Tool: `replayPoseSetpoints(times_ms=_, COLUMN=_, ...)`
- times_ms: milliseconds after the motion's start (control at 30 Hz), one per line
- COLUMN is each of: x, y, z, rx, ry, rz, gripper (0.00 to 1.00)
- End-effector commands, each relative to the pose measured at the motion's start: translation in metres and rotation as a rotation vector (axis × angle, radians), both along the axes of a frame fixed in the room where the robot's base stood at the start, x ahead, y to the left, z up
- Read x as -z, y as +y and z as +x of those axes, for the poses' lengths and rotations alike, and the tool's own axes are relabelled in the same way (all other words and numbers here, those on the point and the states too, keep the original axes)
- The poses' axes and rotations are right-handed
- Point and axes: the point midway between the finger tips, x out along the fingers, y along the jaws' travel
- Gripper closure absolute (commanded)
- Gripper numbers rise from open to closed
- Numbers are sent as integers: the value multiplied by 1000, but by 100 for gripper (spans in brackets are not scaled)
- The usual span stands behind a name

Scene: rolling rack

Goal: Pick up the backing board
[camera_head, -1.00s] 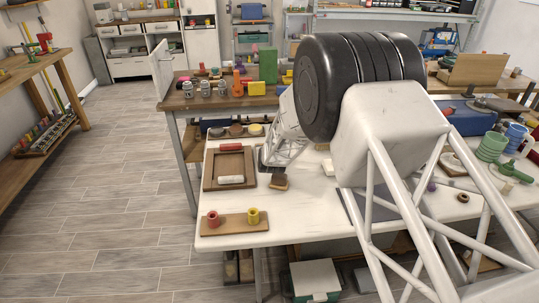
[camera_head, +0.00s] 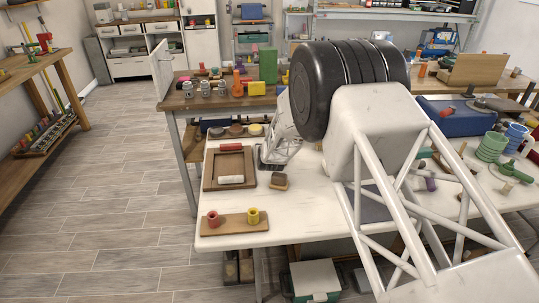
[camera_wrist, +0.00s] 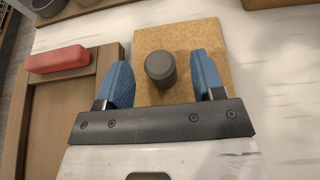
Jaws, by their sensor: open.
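The backing board (camera_wrist: 207,35) is a flat tan, cork-like board with a round grey knob (camera_wrist: 160,68) standing on it. It lies on the white table to the right of a brown wooden frame (camera_wrist: 70,110). My gripper (camera_wrist: 161,60) is open above the board, its two blue fingers on either side of the knob with visible gaps. I cannot tell the fingertips' exact height.
A red block (camera_head: 231,147) and a white block (camera_head: 231,180) rest on the frame. Round dishes (camera_head: 236,130) stand behind, and a board with red and yellow spools (camera_head: 235,224) is at the front. Cluttered right side.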

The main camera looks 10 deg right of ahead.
Motion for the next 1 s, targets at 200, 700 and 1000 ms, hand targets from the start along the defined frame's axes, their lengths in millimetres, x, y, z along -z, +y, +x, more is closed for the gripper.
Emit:
replayPoseSetpoints(times_ms=200, x=10, y=0, z=17, rx=0, ry=1, rz=0, gripper=38)
replayPoseSetpoints(times_ms=700, x=17, y=0, z=37, rx=0, ry=0, rz=0, gripper=38)
replayPoseSetpoints(times_ms=1000, x=17, y=0, z=37, rx=0, ry=0, rz=0, gripper=38)
